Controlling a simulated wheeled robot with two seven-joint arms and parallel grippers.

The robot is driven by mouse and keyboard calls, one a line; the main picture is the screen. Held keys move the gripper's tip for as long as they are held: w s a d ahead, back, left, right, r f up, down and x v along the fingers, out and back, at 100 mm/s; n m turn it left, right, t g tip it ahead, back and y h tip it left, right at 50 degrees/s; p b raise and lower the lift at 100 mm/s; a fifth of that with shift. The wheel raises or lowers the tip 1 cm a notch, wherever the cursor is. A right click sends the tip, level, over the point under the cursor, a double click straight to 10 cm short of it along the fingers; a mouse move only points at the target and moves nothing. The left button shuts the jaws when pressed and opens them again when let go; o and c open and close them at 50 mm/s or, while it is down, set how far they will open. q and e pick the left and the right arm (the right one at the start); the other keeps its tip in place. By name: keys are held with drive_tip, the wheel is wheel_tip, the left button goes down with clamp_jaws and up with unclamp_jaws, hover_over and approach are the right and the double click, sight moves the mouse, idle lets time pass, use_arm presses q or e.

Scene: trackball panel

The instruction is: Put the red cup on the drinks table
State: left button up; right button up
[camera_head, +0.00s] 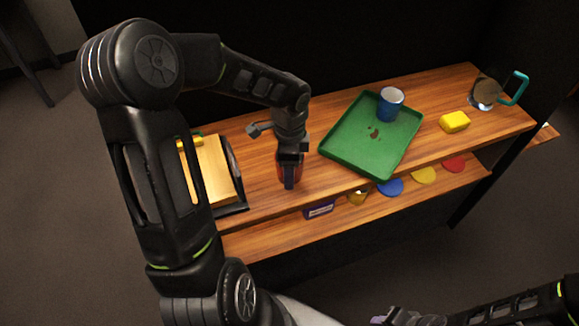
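A red cup (281,168) stands near the front edge of the wooden top, between the green tray and a light board. It is mostly hidden by my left gripper (289,177), which reaches down over it from above. The fingers are at the cup, but whether they are closed on it is hidden. My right gripper (400,318) is at the bottom edge, partly cut off and away from the wooden top. No surface is clearly marked as the drinks table.
The green tray (345,140) holds a blue cup (389,106) and dark bits. A yellow block (455,121) and a teal-handled mug (486,94) stand to its right. The board (210,168) is left. A lower shelf (270,235) holds coloured discs and a purple box (320,208).

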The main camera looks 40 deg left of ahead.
use_arm(q)
drive_tip(key=shift+f, duration=0.15)
drive_tip(key=o, duration=1.5)
wheel_tip(320, 180, up, 12)
drive_tip(key=shift+r, duration=0.2)
